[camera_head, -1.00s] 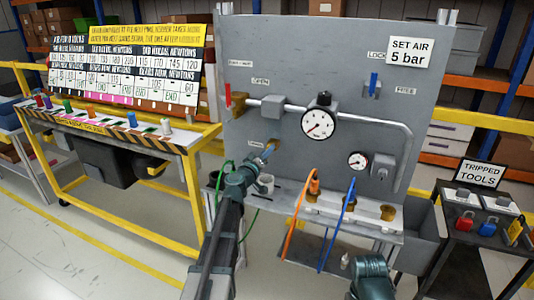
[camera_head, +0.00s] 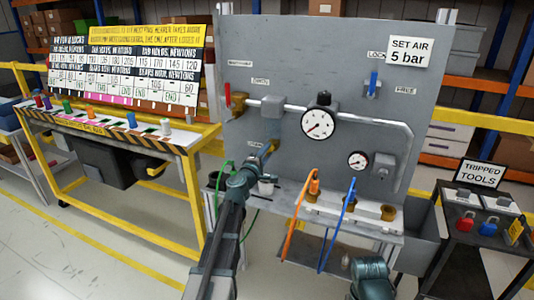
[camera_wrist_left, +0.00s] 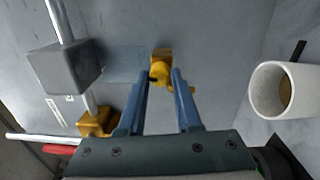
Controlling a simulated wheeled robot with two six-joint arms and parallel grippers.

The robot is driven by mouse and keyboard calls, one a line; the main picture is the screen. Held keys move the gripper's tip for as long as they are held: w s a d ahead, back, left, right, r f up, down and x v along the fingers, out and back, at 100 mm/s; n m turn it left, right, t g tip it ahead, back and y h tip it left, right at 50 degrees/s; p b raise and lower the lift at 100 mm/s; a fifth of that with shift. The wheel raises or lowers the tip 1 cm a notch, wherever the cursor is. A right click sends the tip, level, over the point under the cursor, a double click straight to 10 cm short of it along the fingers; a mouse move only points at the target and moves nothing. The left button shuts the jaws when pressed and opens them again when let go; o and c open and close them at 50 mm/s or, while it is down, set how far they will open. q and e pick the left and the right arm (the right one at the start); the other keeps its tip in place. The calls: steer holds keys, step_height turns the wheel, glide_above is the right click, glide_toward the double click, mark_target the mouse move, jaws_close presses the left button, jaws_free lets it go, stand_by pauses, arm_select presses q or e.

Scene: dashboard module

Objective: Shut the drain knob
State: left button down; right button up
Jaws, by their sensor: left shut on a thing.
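The drain knob (camera_wrist_left: 160,73) is a small yellow-brass piece low on the grey panel, seen in the left wrist view. In the head view it (camera_head: 274,146) is small and partly covered by my gripper. My left gripper (camera_wrist_left: 161,76) has its blue fingers on either side of the knob, shut on it. In the head view the left gripper (camera_head: 265,152) reaches to the panel's lower left. The knob's exact turn is hard to tell. Of my right arm only a teal part shows at the bottom; its gripper is not visible.
A white cup (camera_wrist_left: 283,90) stands beside the knob, below it in the head view. A grey block (camera_wrist_left: 65,68) and pipe are near the gripper. A large gauge (camera_head: 318,123), small gauge (camera_head: 358,160) and red lever (camera_head: 228,96) are on the panel. Orange and blue hoses hang at right.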

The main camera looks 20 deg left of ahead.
arm_select(q)
steer(key=shift+n, duration=1.1)
steer(key=c, duration=0.6)
jaws_free()
steer(key=s, duration=1.4)
steer(key=shift+f+b, duration=0.3)
steer(key=shift+f, duration=0.05)
